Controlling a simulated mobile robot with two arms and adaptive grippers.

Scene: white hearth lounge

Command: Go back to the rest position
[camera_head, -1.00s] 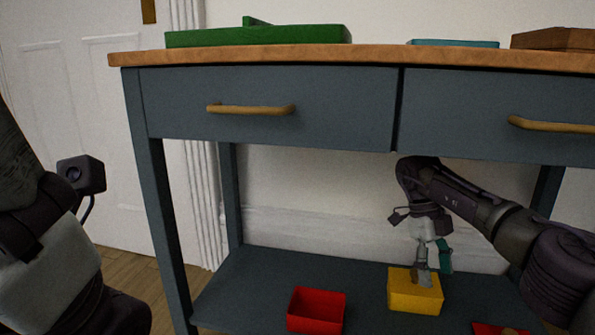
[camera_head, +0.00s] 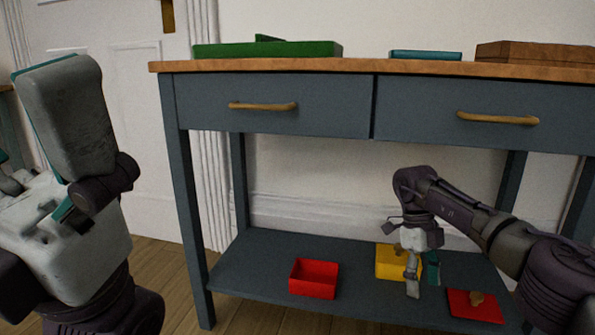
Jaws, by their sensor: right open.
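My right gripper (camera_head: 422,277) reaches in from the right under the drawers of the blue-grey console table (camera_head: 275,257). It points down, its grey and teal fingers apart and nothing seen between them. It is in front of the right part of a yellow box (camera_head: 386,266) on the lower shelf and hides some of it; whether they touch I cannot tell. My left gripper (camera_head: 65,115) is large and close at the left edge, pointing up, with a grey and teal finger beside a pale body. It is only partly in view, and its opening does not show clearly.
Green (camera_head: 225,50), teal (camera_head: 425,56) and wooden (camera_head: 530,55) trays are on top. Free floor (camera_head: 165,258) shows left of the table.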

